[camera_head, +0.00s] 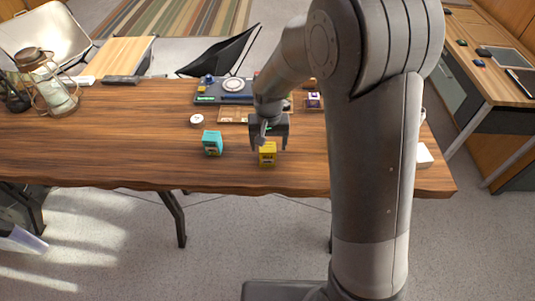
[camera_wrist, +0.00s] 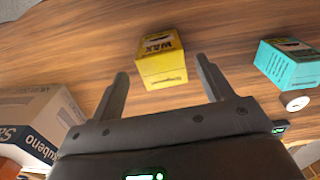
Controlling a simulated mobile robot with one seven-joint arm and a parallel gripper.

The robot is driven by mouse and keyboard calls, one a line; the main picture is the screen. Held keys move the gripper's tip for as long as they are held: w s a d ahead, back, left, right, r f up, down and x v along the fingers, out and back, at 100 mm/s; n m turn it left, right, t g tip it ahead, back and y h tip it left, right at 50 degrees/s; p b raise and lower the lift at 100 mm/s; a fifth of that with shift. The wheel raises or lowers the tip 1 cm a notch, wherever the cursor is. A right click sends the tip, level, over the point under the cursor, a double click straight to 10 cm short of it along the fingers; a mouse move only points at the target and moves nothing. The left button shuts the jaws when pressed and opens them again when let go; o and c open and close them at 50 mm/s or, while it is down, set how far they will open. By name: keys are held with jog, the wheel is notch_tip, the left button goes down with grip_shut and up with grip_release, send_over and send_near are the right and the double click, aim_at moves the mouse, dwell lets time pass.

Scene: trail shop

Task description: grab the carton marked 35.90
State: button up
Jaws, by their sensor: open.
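A yellow carton marked WAX (camera_head: 267,155) stands near the front edge of the wooden table. It also shows in the wrist view (camera_wrist: 162,66), at and beyond the gap between my fingertips. A teal carton (camera_head: 212,143) stands to its left in the head view and at the right of the wrist view (camera_wrist: 290,64). I cannot read a price such as 35.90 on either carton. My gripper (camera_head: 268,143) is open and empty, pointing down right over the yellow carton.
A white round item (camera_head: 197,120) lies behind the teal carton. A dark tray (camera_head: 222,91) stands farther back. A lantern (camera_head: 50,85) stands at the far left. The left table half is mostly clear.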

aim_at(267, 155)
jog(key=shift+s+a+f, duration=0.15)
jog(key=shift+f, duration=2.55)
jog(key=shift+c, duration=0.4)
jog(key=c, duration=1.1)
